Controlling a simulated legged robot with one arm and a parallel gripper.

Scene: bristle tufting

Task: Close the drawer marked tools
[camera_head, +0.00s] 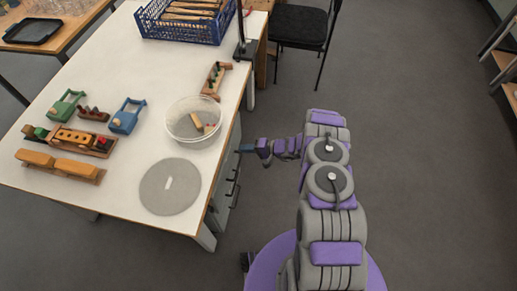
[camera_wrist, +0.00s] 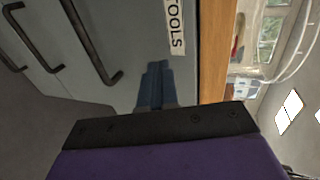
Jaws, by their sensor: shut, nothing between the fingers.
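The drawer marked TOOLS (camera_wrist: 140,25) fills the upper middle of the wrist view. It has a flat grey front, a white label (camera_wrist: 175,27) with black letters and a black bar handle (camera_wrist: 92,45). It is the drawer closest to the wooden table edge (camera_wrist: 213,50). My gripper (camera_wrist: 155,70) is shut and empty, its blue-grey fingertips at the drawer front between handle and label. Whether they touch it I cannot tell. In the head view my gripper (camera_head: 244,148) is beside the table's right edge. How far the drawer stands out is not clear.
Other drawer handles (camera_wrist: 32,35) lie beyond the top one. The white table (camera_head: 110,185) carries wooden toys, a clear bowl (camera_head: 193,122), a grey disc (camera_head: 170,187) and a blue crate (camera_head: 186,22). A black chair (camera_head: 299,27) stands behind. The floor on the right is clear.

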